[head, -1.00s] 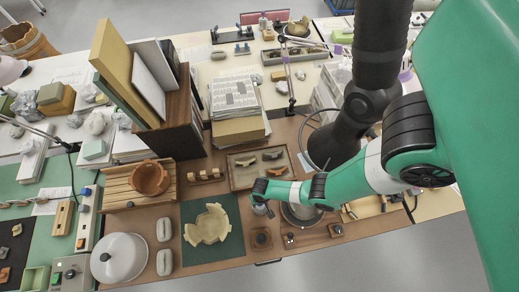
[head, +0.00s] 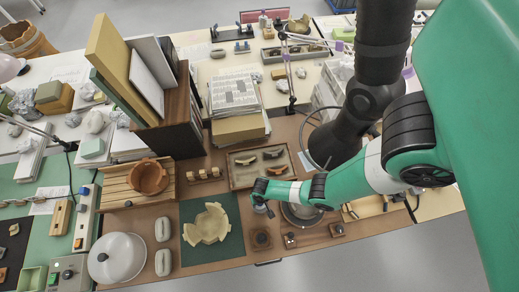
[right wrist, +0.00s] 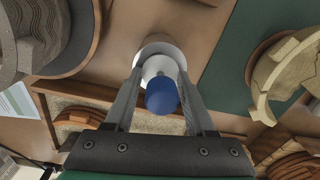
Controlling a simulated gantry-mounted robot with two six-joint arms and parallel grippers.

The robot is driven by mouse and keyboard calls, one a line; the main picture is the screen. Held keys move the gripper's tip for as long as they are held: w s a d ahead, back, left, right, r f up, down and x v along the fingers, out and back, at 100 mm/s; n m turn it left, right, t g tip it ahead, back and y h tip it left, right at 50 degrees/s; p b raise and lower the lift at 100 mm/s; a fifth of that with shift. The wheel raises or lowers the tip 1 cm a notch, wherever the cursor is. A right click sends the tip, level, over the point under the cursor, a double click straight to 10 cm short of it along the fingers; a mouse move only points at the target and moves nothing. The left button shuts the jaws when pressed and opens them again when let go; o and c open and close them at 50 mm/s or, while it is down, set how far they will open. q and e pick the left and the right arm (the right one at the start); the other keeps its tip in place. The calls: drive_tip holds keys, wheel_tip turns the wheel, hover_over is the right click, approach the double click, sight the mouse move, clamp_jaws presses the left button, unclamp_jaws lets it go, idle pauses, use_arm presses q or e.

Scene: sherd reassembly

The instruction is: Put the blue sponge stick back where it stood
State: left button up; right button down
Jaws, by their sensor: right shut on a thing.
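The blue sponge stick shows in the right wrist view with its rounded blue head (right wrist: 162,96) toward the camera and a pale shaft behind it. My right gripper (right wrist: 160,72) is shut on it, one finger on each side. A whitish round piece (right wrist: 160,46) lies beyond the shaft; I cannot tell whether the stick stands in it or is above it. In the head view my right gripper (head: 264,208) points down over the brown worktop, just right of the green mat (head: 190,252). The stick is mostly hidden there. My left gripper is not in view.
A pale pieced-together bowl (head: 207,223) sits on the green mat. A tray (head: 237,183) with several sherds lies behind my gripper. A small wooden block (head: 261,238) lies in front.

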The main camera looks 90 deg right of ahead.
drive_tip(key=shift+f, duration=0.1)
idle(0.3)
drive_tip(key=shift+c, duration=0.8)
unclamp_jaws()
wheel_tip(320, 180, up, 8)
drive_tip(key=p, duration=0.7)
drive_tip(key=shift+s+f, duration=0.1)
drive_tip(key=shift+f, duration=0.05)
drive_tip(key=shift+f, duration=0.1)
